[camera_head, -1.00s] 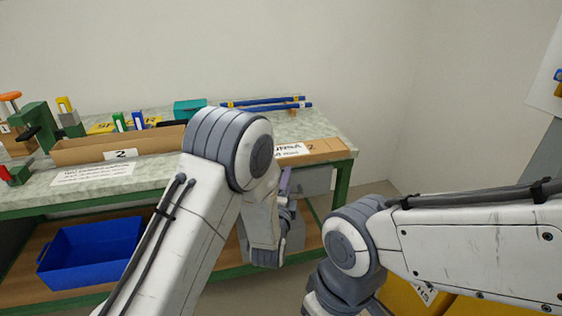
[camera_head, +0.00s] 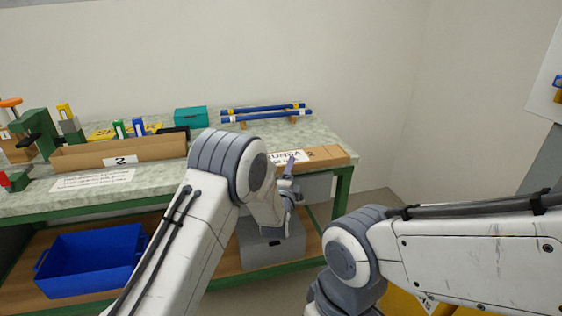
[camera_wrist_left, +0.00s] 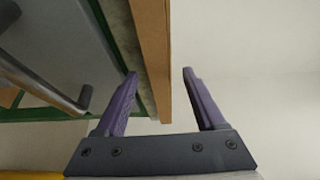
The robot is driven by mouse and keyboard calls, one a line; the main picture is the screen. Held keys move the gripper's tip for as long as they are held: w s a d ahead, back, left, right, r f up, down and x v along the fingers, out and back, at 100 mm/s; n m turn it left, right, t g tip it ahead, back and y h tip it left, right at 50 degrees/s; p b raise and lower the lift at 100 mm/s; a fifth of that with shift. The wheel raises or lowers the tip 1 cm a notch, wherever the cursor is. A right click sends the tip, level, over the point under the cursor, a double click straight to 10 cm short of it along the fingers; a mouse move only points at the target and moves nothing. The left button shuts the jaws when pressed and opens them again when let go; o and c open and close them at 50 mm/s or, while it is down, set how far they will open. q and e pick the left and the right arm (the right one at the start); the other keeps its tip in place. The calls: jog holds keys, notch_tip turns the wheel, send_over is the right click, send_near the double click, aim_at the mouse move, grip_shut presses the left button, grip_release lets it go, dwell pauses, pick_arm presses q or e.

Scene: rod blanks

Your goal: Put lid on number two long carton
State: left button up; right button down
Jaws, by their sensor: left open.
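The number two long carton (camera_head: 105,157) is a brown open box with a white "2" label, on the left part of the table. A long flat brown lid (camera_head: 327,154), marked "2", lies along the table's front right edge; my left arm hides its left part. My left gripper (camera_head: 290,165) is at the lid's front edge, open. In the left wrist view, the brown lid edge (camera_wrist_left: 153,50) shows between the open purple fingertips (camera_wrist_left: 160,73); I cannot tell whether they touch it. My right arm shows at the lower right, its gripper out of view.
Blue rods (camera_head: 265,111) rest on supports at the table's back right, near a teal box (camera_head: 190,117). A green clamp-like fixture (camera_head: 38,130) stands at the left. A blue bin (camera_head: 88,258) and a grey box (camera_head: 270,248) sit on the lower shelf.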

pick_arm(q)
grip_shut()
jog(key=shift+r, duration=0.1)
